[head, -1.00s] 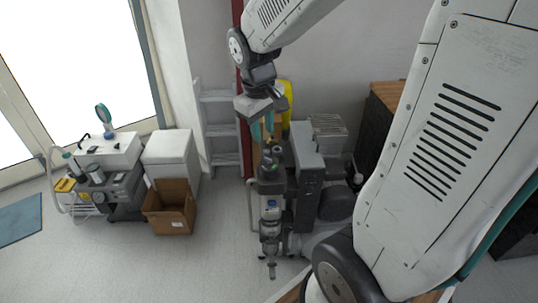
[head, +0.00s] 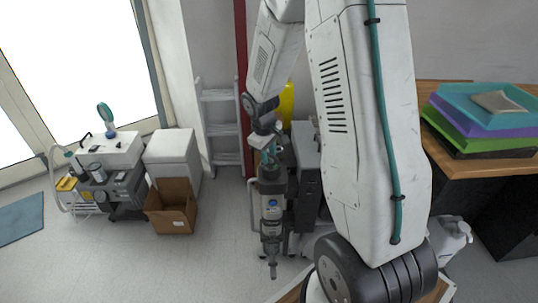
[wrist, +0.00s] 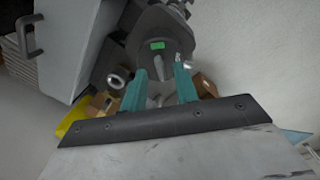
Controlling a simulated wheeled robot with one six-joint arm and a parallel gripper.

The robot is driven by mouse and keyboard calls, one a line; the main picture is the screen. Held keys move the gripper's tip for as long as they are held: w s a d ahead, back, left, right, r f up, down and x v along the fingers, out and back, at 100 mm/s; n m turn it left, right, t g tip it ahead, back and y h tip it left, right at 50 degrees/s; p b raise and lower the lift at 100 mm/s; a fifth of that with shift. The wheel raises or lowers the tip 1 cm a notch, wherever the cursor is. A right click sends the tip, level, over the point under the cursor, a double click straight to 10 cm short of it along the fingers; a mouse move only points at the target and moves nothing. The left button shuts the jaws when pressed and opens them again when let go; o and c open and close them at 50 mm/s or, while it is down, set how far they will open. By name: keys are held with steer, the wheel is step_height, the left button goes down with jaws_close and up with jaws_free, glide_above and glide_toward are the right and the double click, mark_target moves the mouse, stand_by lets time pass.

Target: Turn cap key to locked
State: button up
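The dark grey compressor unit (head: 272,190) stands upright on the floor in the middle of the head view, with a clear-bottomed filter part (head: 271,240) at its lower front. In the wrist view its dark round top or cap (wrist: 160,28) carries a small green label (wrist: 158,45). My gripper (wrist: 160,70) has two teal fingers apart, pointing at this dark part. A slim grey piece shows between the fingers; I cannot tell whether it is the cap key or whether they touch it. In the head view my gripper (head: 268,158) is just above the unit's top, partly hidden by my arm.
A grey cabinet (head: 306,165) stands right beside the unit. A yellow object (head: 286,103) and a ladder (head: 220,125) are behind. A cardboard box (head: 171,207) and other equipment (head: 108,185) stand left. Coloured trays (head: 485,115) lie on a desk at right. Floor in front is clear.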

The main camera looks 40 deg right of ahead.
steer(key=shift+f, duration=0.5)
jaws_close()
steer(key=shift+m, duration=0.6)
jaws_free()
step_height(320, 180, up, 8)
steer(key=a, duration=0.1)
steer(key=shift+s, duration=0.25)
